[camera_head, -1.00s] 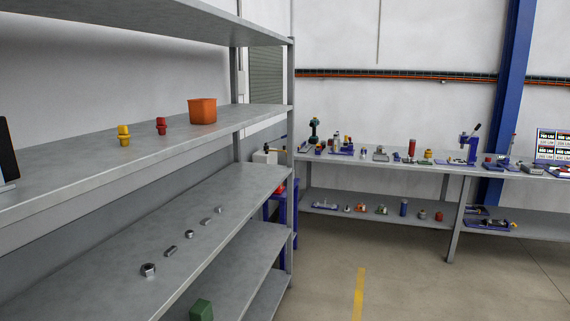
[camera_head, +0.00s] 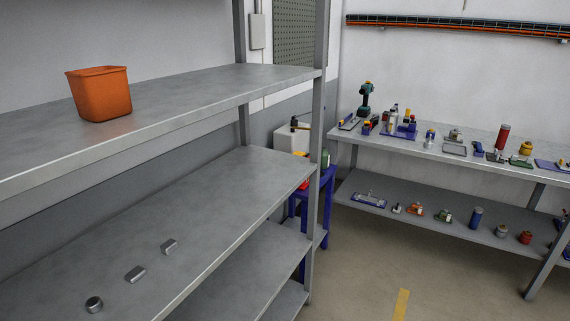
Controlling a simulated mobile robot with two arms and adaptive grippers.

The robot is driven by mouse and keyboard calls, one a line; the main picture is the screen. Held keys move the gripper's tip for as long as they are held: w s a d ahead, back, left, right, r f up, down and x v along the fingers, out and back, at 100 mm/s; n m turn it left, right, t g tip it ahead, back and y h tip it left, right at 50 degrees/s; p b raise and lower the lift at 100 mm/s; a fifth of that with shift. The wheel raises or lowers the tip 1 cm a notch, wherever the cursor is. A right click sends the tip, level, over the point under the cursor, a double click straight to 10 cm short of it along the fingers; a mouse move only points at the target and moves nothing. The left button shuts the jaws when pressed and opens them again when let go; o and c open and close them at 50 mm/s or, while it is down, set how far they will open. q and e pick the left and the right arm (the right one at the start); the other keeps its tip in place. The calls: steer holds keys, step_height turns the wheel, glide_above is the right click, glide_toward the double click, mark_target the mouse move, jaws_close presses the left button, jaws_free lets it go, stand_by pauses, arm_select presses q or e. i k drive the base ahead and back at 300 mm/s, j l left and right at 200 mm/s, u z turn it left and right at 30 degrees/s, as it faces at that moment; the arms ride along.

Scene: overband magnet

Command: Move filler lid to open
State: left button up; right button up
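I cannot make out a filler lid in this view. A white box-like container (camera_head: 292,138) stands on a blue stand (camera_head: 318,192) behind the grey shelf's end post, partly hidden by it. A dark, hammer-like item (camera_head: 299,125) shows at its top; I cannot tell whether it belongs to the container. A small red item (camera_head: 304,185) shows beside the post below it. Neither of my grippers is in view.
A grey shelf rack (camera_head: 190,95) fills the left, with an orange bin (camera_head: 101,93) on its upper board and metal nuts (camera_head: 135,274) lower down. A workbench (camera_head: 470,160) with many small items stands at right. Floor (camera_head: 365,270) between them is clear.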

mark_target(297, 152)
steer(key=i+l, duration=0.45)
steer(key=i+l+u, duration=0.3)
steer(key=u, duration=0.2)
steer(key=i+l+u, duration=0.2)
steer(key=l+u, duration=0.3)
